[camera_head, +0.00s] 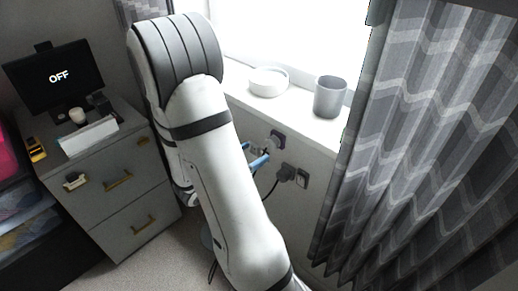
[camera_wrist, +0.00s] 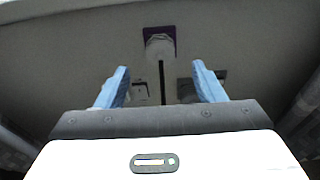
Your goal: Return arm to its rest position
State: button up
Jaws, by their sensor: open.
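My gripper (camera_head: 256,157) is partly hidden behind my white arm in the head view, with its blue fingers in front of the wall below the window sill. In the wrist view my gripper (camera_wrist: 161,86) has its two blue fingers spread apart with nothing between them. Beyond the fingers is a wall socket with a plug (camera_wrist: 160,42) and a dark cable hanging down from it. The arm is stretched out across the middle of the head view.
A cabinet (camera_head: 140,150) with a screen (camera_head: 55,77) reading OFF stands on the left. A white bowl (camera_head: 268,82) and a grey cup (camera_head: 329,97) stand on the sill. A grey curtain (camera_head: 430,130) hangs on the right.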

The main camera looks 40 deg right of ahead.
jog(key=shift+a, duration=0.3)
jog(key=shift+r, duration=0.1)
jog(key=s+a+r+m+g+y+p, duration=0.4)
jog(key=s+a+r+m+y+p, duration=0.25)
jog(key=s+r+m+p, duration=0.35)
jog(key=w+a+r+m+t+y+p, duration=0.1)
jog(key=a+r+m+t+y+p, duration=0.4)
jog(key=a+r, duration=0.8)
jog(key=a+m+y, duration=0.3)
jog(key=a+y, duration=0.1)
jog(key=shift+w+r+m+y, duration=0.25)
jog(key=shift+m+y, duration=0.1)
jog(key=shift+m, duration=0.05)
